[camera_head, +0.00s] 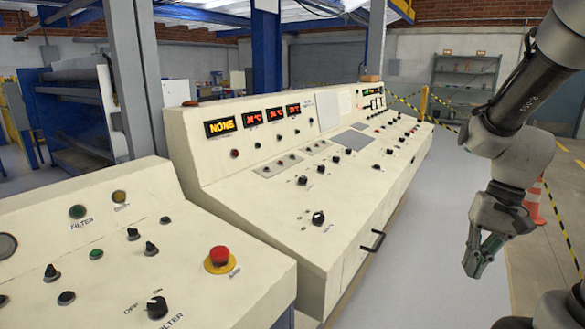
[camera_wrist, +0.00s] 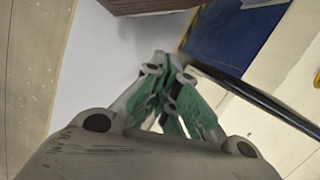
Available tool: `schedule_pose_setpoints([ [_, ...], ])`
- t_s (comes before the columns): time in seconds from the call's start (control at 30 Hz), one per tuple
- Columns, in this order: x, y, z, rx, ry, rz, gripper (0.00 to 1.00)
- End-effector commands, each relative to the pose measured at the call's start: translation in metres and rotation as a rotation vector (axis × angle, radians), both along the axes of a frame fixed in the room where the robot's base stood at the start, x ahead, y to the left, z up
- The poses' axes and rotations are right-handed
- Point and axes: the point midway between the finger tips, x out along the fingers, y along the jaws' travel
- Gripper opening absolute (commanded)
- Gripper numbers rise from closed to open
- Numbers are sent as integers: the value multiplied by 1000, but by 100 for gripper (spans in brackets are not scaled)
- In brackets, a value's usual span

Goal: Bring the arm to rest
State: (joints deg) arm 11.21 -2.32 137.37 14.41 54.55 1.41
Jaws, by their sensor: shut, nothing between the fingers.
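My arm (camera_head: 520,110) hangs at the right of the head view, bent downward at the elbow. My gripper (camera_head: 478,262) points down in free air to the right of the cream control console (camera_head: 240,170), apart from it. In the wrist view my gripper (camera_wrist: 168,110) has its green-sided fingers drawn together with nothing between them. Below the fingers the wrist view shows pale floor and a dark blue area, which I cannot name for sure.
The console carries several knobs, a red stop button (camera_head: 219,255) on a yellow base, lit displays (camera_head: 221,126) and a black handle (camera_head: 373,240). An orange cone (camera_head: 534,203) stands behind my arm. Grey floor (camera_head: 455,200) lies clear between console and arm. Shelves (camera_head: 465,78) stand at the back.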

Motion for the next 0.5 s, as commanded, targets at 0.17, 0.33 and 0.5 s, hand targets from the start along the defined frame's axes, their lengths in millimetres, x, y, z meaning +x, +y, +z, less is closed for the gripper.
schedule_pose_setpoints([
  [0.17, -33, -12, 53, -157, -165, 201, 0],
  [0.33, -53, -13, 90, -256, -334, 295, 0],
  [0.5, -61, -3, 116, -276, -475, 319, 0],
])
